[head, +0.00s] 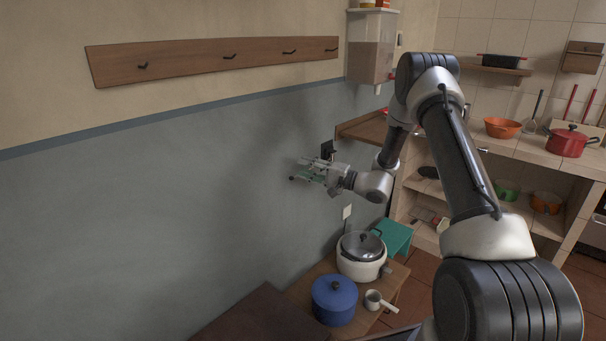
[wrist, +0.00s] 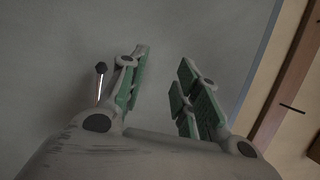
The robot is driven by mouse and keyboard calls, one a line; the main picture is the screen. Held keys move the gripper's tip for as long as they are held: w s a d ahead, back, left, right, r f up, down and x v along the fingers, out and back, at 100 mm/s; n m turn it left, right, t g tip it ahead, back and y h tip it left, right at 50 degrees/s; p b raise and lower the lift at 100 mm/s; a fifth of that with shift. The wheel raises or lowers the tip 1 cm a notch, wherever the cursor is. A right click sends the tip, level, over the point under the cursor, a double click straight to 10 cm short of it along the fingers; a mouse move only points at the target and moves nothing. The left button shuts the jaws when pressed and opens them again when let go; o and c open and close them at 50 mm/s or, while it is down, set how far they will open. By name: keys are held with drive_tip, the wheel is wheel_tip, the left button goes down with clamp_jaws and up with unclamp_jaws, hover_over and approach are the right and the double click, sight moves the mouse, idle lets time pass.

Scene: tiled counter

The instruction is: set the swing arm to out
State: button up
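My gripper (head: 297,169) is at the blue-grey wall, its two green-padded fingers spread apart. In the wrist view the fingers (wrist: 163,60) are open with only bare wall seen between them. A thin metal rod with a dark knob at its end (wrist: 101,82) stands just outside the left finger, not between the fingers. It may be part of the swing arm. In the head view a small black fitting (head: 327,148) shows on the wall directly behind my gripper. My gripper hides part of it, so I cannot tell how the swing arm is set.
A wooden hook rail (head: 215,60) runs along the upper wall. Below my gripper, a white cooker (head: 361,262), a blue pot (head: 335,299) and a small white saucepan (head: 374,300) stand on a wooden table. A tiled counter with a red pot (head: 567,143) is at right. The wall at left is clear.

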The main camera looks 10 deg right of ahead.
drive_tip(key=w+d+f+m+t+h, duration=0.3)
drive_tip(key=w+d+f+t, duration=0.2)
drive_tip(key=f, duration=0.4)
drive_tip(key=shift+m+h, duration=0.3)
drive_tip(key=x, duration=0.7)
drive_tip(key=shift+w+d+r, duration=0.1)
drive_tip(key=shift+w+d, duration=0.05)
drive_tip(key=shift+w, duration=0.3)
clamp_jaws()
